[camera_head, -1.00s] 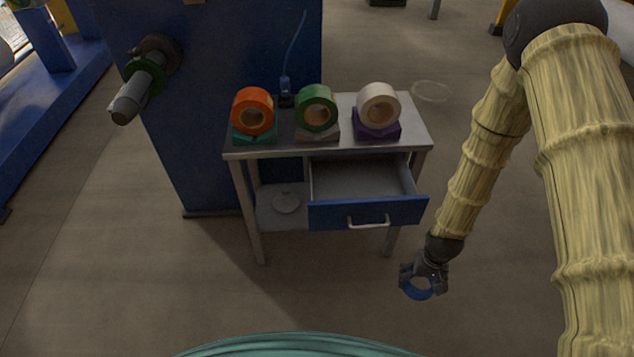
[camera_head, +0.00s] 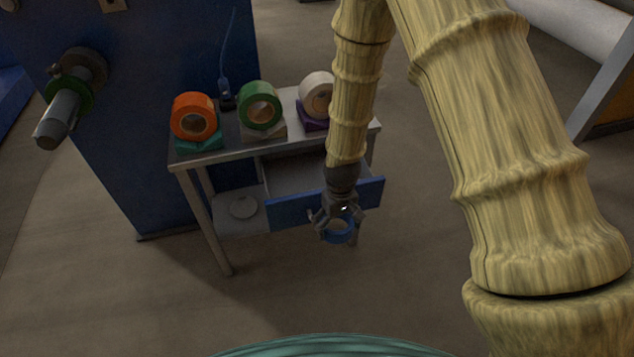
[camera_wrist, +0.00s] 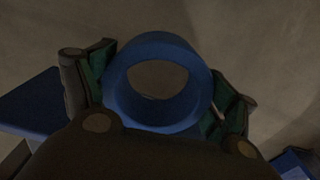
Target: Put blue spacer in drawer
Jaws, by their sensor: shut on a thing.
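My gripper (camera_head: 337,226) is shut on the blue spacer (camera_head: 341,236), a blue ring. In the wrist view the blue spacer (camera_wrist: 128,98) sits between the two green-padded fingers, its hole facing the camera. The drawer (camera_head: 290,210) is pulled out below the table top and has a blue front. In the head view my gripper and forearm overlap the right part of the drawer front and hide its handle. The gripper appears in front of the drawer, but its exact distance cannot be told.
On the metal table (camera_head: 222,157) stand an orange roll (camera_head: 181,117), a green roll (camera_head: 247,107) and a white roll (camera_head: 312,92) on coloured holders. A disc (camera_head: 243,207) lies on the lower shelf. A blue machine (camera_head: 140,130) stands left. Floor is clear in front.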

